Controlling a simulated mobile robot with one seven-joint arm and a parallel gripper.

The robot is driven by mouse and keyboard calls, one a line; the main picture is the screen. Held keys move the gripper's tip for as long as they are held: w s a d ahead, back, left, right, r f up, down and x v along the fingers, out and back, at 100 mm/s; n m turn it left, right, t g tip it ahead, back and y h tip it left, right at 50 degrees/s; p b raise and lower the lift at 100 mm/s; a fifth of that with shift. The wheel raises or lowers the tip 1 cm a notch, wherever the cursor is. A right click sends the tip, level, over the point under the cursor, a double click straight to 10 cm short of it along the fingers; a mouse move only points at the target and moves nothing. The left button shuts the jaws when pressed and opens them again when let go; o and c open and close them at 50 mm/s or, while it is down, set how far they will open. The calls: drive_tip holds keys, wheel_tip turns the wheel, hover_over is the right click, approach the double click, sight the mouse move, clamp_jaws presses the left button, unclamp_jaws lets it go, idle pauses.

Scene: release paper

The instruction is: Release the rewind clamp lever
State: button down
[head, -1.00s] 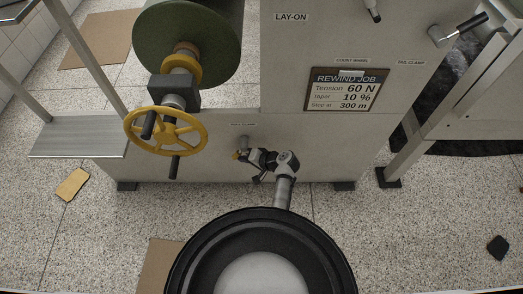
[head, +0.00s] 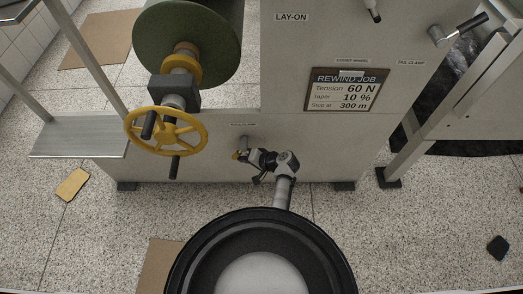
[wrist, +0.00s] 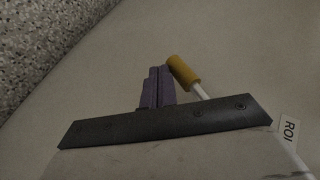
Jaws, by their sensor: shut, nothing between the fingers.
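A small lever with a yellow grip (wrist: 183,72) and a white rod shows in the wrist view, close to the machine's pale front panel. A partly cut-off label (wrist: 288,130) sits by the rod's lower end. In the head view the lever's pivot (head: 244,140) is low on the panel under a small label, with its yellow end largely behind my gripper (head: 247,157). My gripper's purple fingers (wrist: 157,72) are shut and empty, just left of the yellow grip in the wrist view. I cannot tell whether they touch it.
A yellow handwheel (head: 166,131) and a green roll (head: 187,40) stand left of my arm. A rewind job sign (head: 346,90) is on the panel. A black-handled lever (head: 460,30) sticks out at upper right. The speckled floor in front is mostly clear.

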drive_tip(key=v, duration=1.3)
drive_tip(key=shift+s+d+r+p, duration=0.2)
drive_tip(key=shift+s+d+p, duration=0.1)
drive_tip(key=shift+p, duration=0.1)
